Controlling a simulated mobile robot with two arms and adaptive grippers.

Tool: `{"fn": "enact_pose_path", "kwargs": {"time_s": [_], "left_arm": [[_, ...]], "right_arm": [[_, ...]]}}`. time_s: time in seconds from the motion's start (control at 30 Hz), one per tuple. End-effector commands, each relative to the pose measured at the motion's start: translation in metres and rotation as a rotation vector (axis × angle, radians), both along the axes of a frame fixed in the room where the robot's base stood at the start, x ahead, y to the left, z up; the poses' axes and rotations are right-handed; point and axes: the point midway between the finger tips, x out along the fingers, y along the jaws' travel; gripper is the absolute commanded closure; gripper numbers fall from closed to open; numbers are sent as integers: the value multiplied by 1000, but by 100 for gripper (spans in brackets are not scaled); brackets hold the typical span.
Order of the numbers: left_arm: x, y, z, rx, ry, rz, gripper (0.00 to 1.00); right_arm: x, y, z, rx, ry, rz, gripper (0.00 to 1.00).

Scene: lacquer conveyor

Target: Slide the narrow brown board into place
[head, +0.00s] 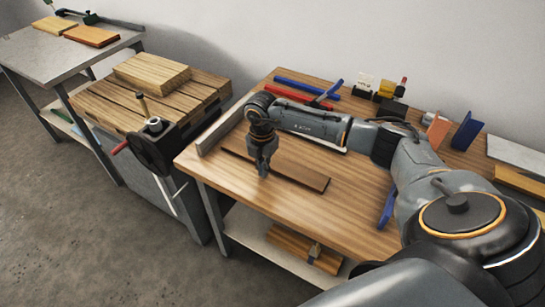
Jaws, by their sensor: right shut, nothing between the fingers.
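The narrow brown board (302,175) lies flat on the wooden workbench (330,220) in the head view. My right gripper (262,173) points down at the board's near long edge, shut and empty. Whether its fingertips touch the board or hover I cannot tell. The gripper and wrist hide part of the board's middle. A grey metal fence (221,130) runs along the bench's left edge, close to the board's left end. My left gripper is not in view.
Red (300,94) and blue (305,86) bars lie along the bench's back. A blue piece (387,207) stands right of the board. A bench with a vise (155,145) and a pale block (152,71) stands left. The bench's front is clear.

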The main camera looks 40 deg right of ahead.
Motion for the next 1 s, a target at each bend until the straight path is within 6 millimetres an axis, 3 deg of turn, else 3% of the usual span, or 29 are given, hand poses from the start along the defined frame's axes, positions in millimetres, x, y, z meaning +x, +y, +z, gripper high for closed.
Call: {"fn": "enact_pose_path", "kwargs": {"time_s": [0.57, 1.0], "left_arm": [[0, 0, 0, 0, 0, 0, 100], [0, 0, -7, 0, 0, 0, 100]], "right_arm": [[0, 0, 0, 0, 0, 0, 100], [6, -15, -1, -1, 0, -2, 100]]}}
